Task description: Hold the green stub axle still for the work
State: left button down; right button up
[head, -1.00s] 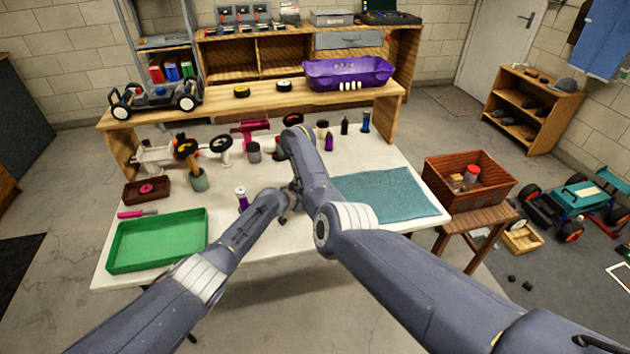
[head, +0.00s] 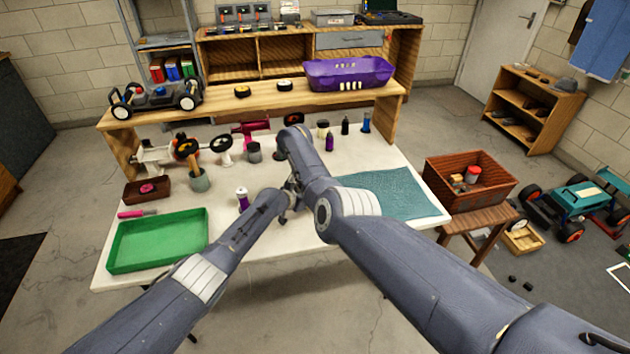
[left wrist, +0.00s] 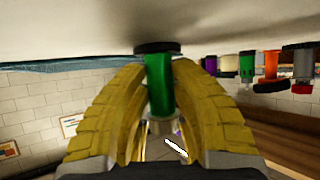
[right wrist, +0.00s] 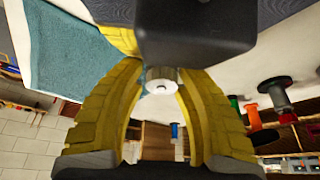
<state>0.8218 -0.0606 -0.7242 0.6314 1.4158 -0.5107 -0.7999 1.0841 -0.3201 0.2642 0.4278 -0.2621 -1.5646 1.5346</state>
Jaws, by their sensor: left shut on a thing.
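The green stub axle (left wrist: 159,85) stands between the yellow fingers of my left gripper (left wrist: 160,125) in the left wrist view, and they are shut on it. Its dark round base (left wrist: 157,47) meets the pale tabletop, and a grey end piece shows past the green part. In the right wrist view the fingers of my right gripper (right wrist: 160,90) stand on both sides of a silvery round piece (right wrist: 161,80). Whether they grip it is unclear. A dark block covers part of that view. In the head view my arms hide the axle and both gripper tips.
A green tray (head: 158,242) lies at the left of the white table and a teal mat (head: 390,195) at the right. Several parts stand along the back.

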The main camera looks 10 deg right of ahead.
jog(key=o, duration=0.4)
jog(key=shift+w+r, duration=0.15)
jog(key=shift+r, duration=0.05)
jog(key=shift+r, duration=0.1)
jog(key=v, duration=0.7)
jog(key=shift+a+r, duration=0.1)
jog(key=shift+c, duration=0.2)
